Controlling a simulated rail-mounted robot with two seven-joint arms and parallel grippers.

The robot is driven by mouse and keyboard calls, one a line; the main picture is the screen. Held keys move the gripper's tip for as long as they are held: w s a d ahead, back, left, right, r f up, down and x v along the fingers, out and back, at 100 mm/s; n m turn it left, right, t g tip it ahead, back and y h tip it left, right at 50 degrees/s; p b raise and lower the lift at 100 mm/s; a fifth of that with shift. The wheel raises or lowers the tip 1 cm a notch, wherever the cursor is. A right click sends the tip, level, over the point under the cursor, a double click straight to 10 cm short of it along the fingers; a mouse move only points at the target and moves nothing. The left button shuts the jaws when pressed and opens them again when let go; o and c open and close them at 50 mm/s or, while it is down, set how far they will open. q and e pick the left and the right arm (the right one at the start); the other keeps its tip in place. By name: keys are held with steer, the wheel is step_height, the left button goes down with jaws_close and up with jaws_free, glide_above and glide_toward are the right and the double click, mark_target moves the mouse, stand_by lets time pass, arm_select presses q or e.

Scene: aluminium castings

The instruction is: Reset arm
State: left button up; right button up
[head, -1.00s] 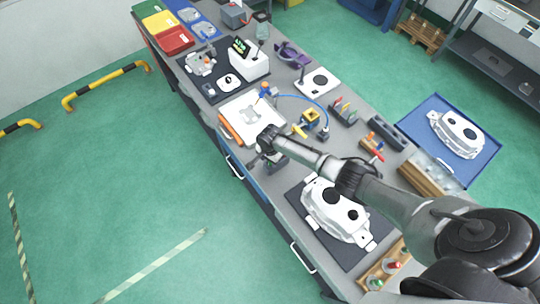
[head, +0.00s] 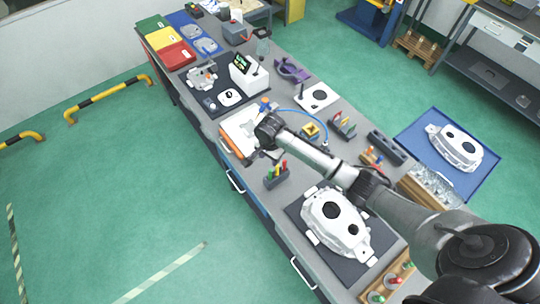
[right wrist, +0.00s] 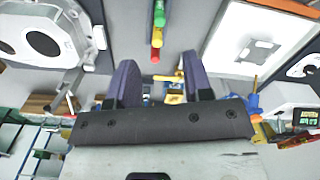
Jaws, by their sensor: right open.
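My right arm comes in from the lower right in the head view. Its gripper (head: 257,152) is above the bench near the white board with the orange edge (head: 236,119); the wrist partly hides its fingers there. In the right wrist view the two dark fingers (right wrist: 160,82) stand apart with nothing between them. A small holder with red, yellow and green handles (head: 277,175) stands on the bench just below the gripper in the head view, apart from it. My left gripper is in neither view.
A white casting (head: 336,222) lies on a dark mat below my right arm. Another casting (head: 454,147) lies on a blue tray (head: 476,178) at right. Red, yellow and green bins (head: 174,56) stand at the far end.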

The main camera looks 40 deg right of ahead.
steer(key=shift+r, duration=0.1)
stand_by(0.3)
steer(key=w+a+r+n+t+h, duration=0.1)
steer(key=a+r+n+t, duration=0.25)
steer(key=r+n, duration=0.6)
steer(key=a+r+n+t, duration=0.3)
steer(key=r+n+t, duration=0.2)
steer(key=r+n, duration=0.4)
steer(key=s+a+p, duration=0.3)
steer(key=s, duration=0.8)
steer(key=s+f+g+p, duration=0.1)
steer(key=s+f, duration=0.3)
steer(key=s, duration=0.6)
steer(key=s+a+f+m+g+y+p, duration=0.1)
steer(key=s+f+g, duration=0.3)
steer(key=s, duration=0.5)
steer(key=shift+s+f, duration=0.4)
steer(key=shift+f, duration=0.4)
